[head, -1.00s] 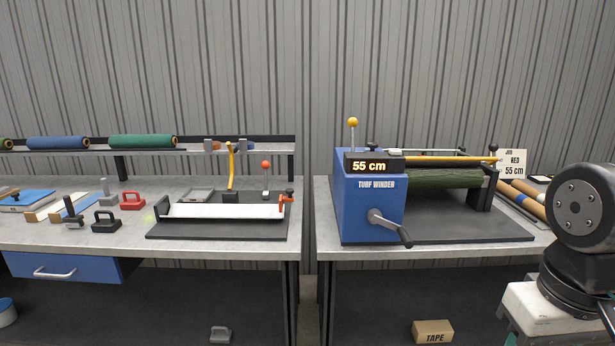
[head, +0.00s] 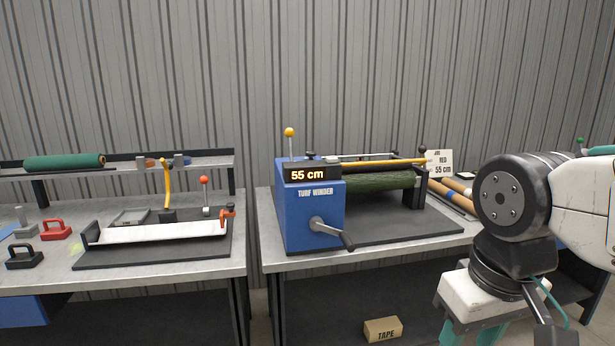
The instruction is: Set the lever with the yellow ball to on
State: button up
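The lever with the yellow ball (head: 289,132) stands upright on a thin rod on top of the blue turf winder (head: 297,218). No on or off marking can be read beside it. The winder's display (head: 313,175) shows 55 cm. A crank (head: 331,232) sticks out of the winder's front, and a green turf roll (head: 375,182) lies behind under a yellow bar (head: 380,162). My arm's links fill the right side of the picture, but my gripper is out of view, so its state and distance to the lever are hidden.
On the left bench a cutting station has a red-ball lever (head: 204,181) and a yellow handle (head: 166,183). A card (head: 438,162) reads RED 55 cm. A TAPE box (head: 383,329) sits below the right bench. A gap separates the benches.

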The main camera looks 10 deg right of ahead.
aim_at(290, 132)
jog(key=u, duration=0.65)
jog(key=i, duration=0.7)
jog(key=z, duration=0.65)
